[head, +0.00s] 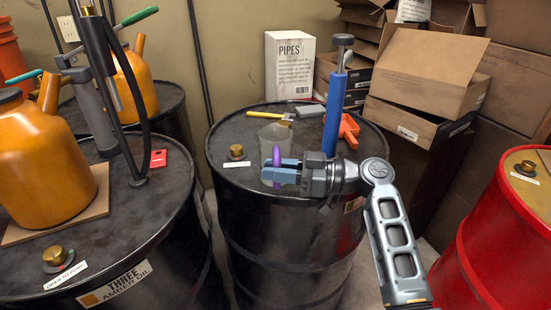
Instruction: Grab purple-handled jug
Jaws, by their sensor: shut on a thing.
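The jug (272,136) is a small translucent grey vessel with a purple handle (276,154). It is on or just above the top of the middle black drum (232,189); I cannot tell whether it touches. My gripper (280,172) reaches in from the right, low over the drum's front part. Its blue fingers are shut on the purple handle. The fingers hide the handle's lower part and some of the jug's lower right side.
A blue hand pump (334,115) stands upright close behind my gripper. An orange-red scoop (349,130), a yellow-handled hammer (271,116) and a brass cap (236,152) are on the same drum. A PIPES box (289,65) stands behind. A red drum (500,235) is at right.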

